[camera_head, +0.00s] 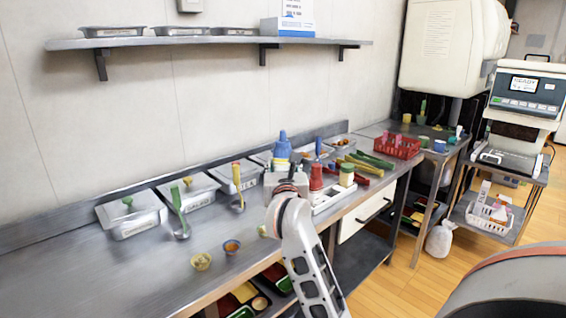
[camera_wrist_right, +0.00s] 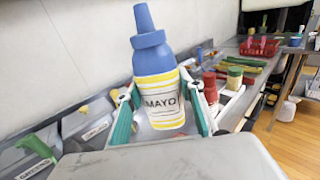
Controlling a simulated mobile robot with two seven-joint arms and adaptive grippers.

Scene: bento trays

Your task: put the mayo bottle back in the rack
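The mayo bottle (camera_head: 282,150) has a blue cap and nozzle and a white body with yellow bands. It is upright, and its MAYO label faces the camera in the right wrist view (camera_wrist_right: 163,102). My right gripper (camera_wrist_right: 160,112) has its green-padded fingers on both sides of the bottle and is shut on it. In the head view the arm and gripper (camera_head: 287,185) hide the bottle's lower part. The white rack (camera_head: 330,202) is just right of the bottle and holds a red bottle (camera_head: 316,178) and a green-lidded bottle (camera_head: 347,174). My left gripper is not in view.
Lidded metal pans (camera_head: 131,214) and ladles (camera_head: 180,215) line the counter on the left. Two small cups (camera_head: 201,261) stand near the front edge. Coloured utensils (camera_head: 370,160) and a red basket (camera_head: 397,147) lie beyond the rack. A wall shelf (camera_head: 210,41) runs above.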

